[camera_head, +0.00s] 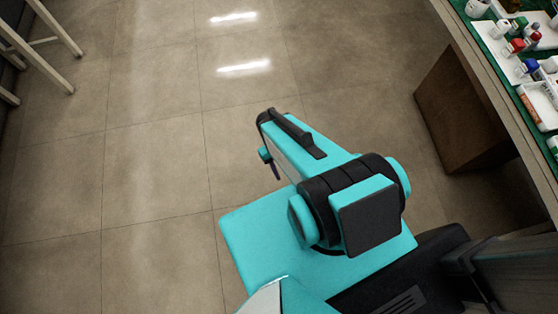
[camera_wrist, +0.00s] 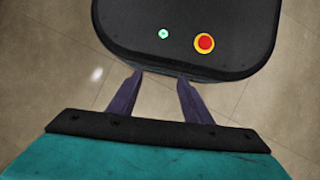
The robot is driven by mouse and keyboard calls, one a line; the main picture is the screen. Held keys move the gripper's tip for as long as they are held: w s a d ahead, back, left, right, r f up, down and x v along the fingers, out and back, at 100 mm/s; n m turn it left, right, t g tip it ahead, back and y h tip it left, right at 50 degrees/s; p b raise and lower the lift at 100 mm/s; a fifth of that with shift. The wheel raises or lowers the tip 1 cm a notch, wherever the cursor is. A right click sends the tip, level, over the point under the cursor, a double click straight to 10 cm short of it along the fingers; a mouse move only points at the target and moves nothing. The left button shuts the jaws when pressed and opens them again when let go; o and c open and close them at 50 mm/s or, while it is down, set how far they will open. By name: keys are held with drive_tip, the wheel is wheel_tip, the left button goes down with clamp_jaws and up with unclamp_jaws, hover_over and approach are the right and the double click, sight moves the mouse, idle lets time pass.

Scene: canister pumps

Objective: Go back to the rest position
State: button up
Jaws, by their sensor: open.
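In the wrist view my gripper (camera_wrist: 158,92) shows two dark fingers set apart, with nothing between them. Beyond the fingertips is a dark part of my own base with a red and yellow button (camera_wrist: 204,43) and a small green one (camera_wrist: 163,34). In the head view my turquoise and black arm is folded over my base in the lower middle. The gripper fingers cannot be made out clearly there.
At the right a table with a green mat (camera_head: 487,32) bears several small bottles and white trays (camera_head: 543,103). A brown box-like support (camera_head: 462,105) stands under it. White legs of a furniture piece (camera_head: 40,57) show at upper left. The tiled floor (camera_head: 150,170) is clear.

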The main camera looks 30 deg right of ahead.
drive_tip(key=shift+m+y, duration=0.4)
drive_tip(key=a, duration=0.1)
drive_tip(key=s+a, duration=0.2)
drive_tip(key=shift+s+a+f, duration=0.15)
drive_tip(key=shift+a+f, duration=0.05)
drive_tip(key=shift+f, duration=0.05)
drive_tip(key=shift+r, duration=0.15)
drive_tip(key=shift+r+p, duration=0.2)
drive_tip(key=shift+p, duration=0.1)
idle(0.6)
